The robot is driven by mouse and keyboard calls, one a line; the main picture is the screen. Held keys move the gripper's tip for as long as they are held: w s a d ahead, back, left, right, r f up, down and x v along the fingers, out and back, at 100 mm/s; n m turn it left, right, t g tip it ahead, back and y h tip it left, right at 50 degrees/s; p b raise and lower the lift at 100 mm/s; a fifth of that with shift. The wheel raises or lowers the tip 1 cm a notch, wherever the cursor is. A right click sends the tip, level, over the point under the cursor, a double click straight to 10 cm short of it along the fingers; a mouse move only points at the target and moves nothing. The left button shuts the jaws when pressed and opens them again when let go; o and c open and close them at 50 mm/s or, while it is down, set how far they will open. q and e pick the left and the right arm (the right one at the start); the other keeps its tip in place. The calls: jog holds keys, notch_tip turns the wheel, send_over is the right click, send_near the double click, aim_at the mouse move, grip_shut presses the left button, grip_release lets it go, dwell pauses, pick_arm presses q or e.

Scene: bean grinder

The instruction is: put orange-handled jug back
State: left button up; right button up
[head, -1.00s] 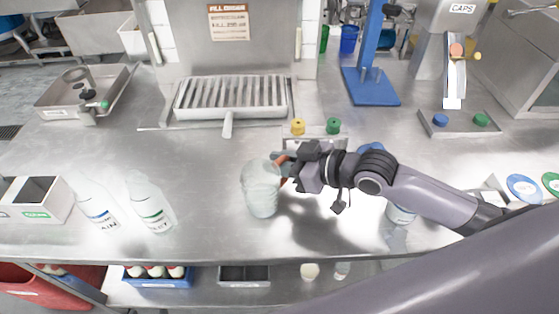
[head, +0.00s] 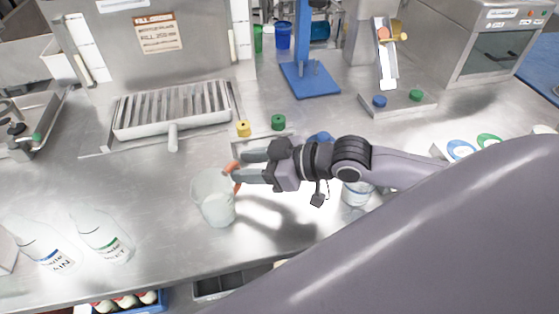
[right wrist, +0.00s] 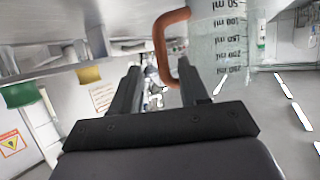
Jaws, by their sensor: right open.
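The clear jug (head: 213,200) with an orange handle (head: 236,178) stands on the steel table, left of my right gripper, its handle facing the gripper. My right gripper (head: 240,167) is open and empty, its two fingers pointing left at the handle. In the right wrist view, the jug (right wrist: 228,40) shows black measuring marks. Its orange handle (right wrist: 164,48) lies just ahead of the open fingertips (right wrist: 160,75); whether a finger touches it I cannot tell. My left gripper is not in view.
A slatted tray (head: 172,108) lies behind the jug. Yellow (head: 243,129) and green (head: 278,122) knobs stand behind my gripper. Two white bottles (head: 100,235) stand front left. A labelled container (head: 356,193) is under my right arm. A blue stand (head: 308,80) is at the back.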

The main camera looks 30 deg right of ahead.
jog(key=v, duration=0.7)
jog(key=shift+s+d+r, duration=0.1)
jog(key=shift+s, duration=0.05)
dwell(0.3)
jog(key=shift+s, duration=0.1)
